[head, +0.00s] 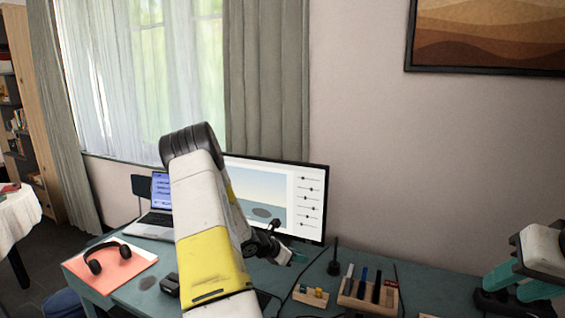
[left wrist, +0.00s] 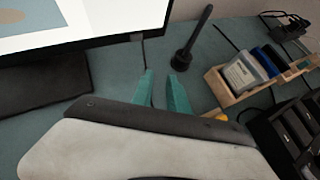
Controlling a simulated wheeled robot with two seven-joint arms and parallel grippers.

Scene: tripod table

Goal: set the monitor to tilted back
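The monitor (head: 275,188) stands at the back of the teal desk, its screen lit and its left part hidden behind my left arm. Its lower right corner and dark bezel show in the left wrist view (left wrist: 85,38); its exact tilt is hard to judge. My left gripper (head: 299,257) is in front of and below the monitor's lower right edge. In the left wrist view its teal fingers (left wrist: 160,82) are apart with nothing between them, clear of the bezel. My right gripper (head: 517,283) is at the far right, its teal fingers apart and empty.
A black upright stand (head: 334,262) is right of my left gripper. A wooden organizer (head: 368,297) and a small block holder (head: 311,295) sit near the front. A laptop (head: 155,222) and headphones (head: 107,258) on a pink folder are at left. Cables cross the desk.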

